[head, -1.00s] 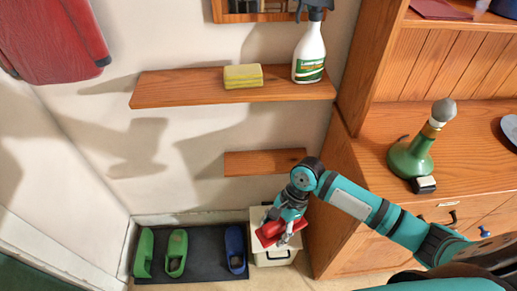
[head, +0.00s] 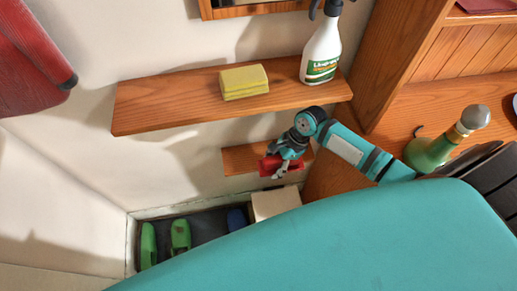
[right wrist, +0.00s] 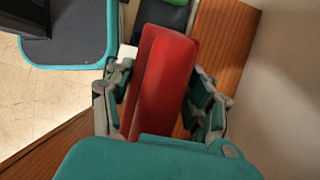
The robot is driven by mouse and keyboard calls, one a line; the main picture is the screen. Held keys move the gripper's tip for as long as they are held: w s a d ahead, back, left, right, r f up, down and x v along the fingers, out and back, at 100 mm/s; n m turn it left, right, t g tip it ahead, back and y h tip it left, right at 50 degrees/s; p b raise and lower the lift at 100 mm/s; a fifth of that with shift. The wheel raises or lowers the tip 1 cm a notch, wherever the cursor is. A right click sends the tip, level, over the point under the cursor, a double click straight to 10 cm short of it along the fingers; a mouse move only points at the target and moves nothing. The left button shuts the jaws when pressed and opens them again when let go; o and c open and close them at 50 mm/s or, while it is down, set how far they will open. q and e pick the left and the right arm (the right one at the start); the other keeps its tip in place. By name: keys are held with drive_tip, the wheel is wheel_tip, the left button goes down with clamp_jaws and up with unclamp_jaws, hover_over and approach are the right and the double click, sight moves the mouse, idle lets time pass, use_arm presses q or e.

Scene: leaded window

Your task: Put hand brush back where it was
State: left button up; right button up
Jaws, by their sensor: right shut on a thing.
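The red hand brush (head: 274,166) is held in my right gripper (head: 283,163), in front of the small lower wall shelf (head: 240,158). In the right wrist view the brush (right wrist: 168,80) lies lengthwise between the two fingers, which are closed on its sides. The wooden shelf (right wrist: 222,45) shows behind and beside the brush there. I cannot tell whether the brush touches the shelf. My left gripper is not in view.
A longer shelf (head: 140,112) above holds a yellow sponge (head: 244,82) and a spray bottle (head: 321,50). A pale box (head: 275,203) and green clogs (head: 180,236) are below. A wooden cabinet (head: 395,60) stands close at the right.

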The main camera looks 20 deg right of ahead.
drive_tip(key=w, duration=0.5)
drive_tip(key=w+a+f, duration=0.1)
drive_tip(key=w, duration=0.2)
drive_tip(key=shift+w+a+b, duration=0.1)
drive_tip(key=shift+b, duration=0.2)
drive_tip(key=shift+w+f+b, duration=0.15)
drive_tip(key=shift+w+f, duration=0.1)
drive_tip(key=shift+f, duration=0.65)
drive_tip(key=shift+w+f+b, duration=0.15)
drive_tip(key=shift+w+f, duration=0.05)
drive_tip(key=shift+f, duration=0.65)
drive_tip(key=shift+a, duration=0.1)
drive_tip(key=o, duration=0.7)
drive_tip(key=shift+f, duration=0.15)
drive_tip(key=shift+c, duration=0.2)
drive_tip(key=shift+o, duration=1)
drive_tip(key=v, duration=0.7)
drive_tip(key=shift+r+p, duration=0.4)
drive_tip(key=shift+p, duration=0.05)
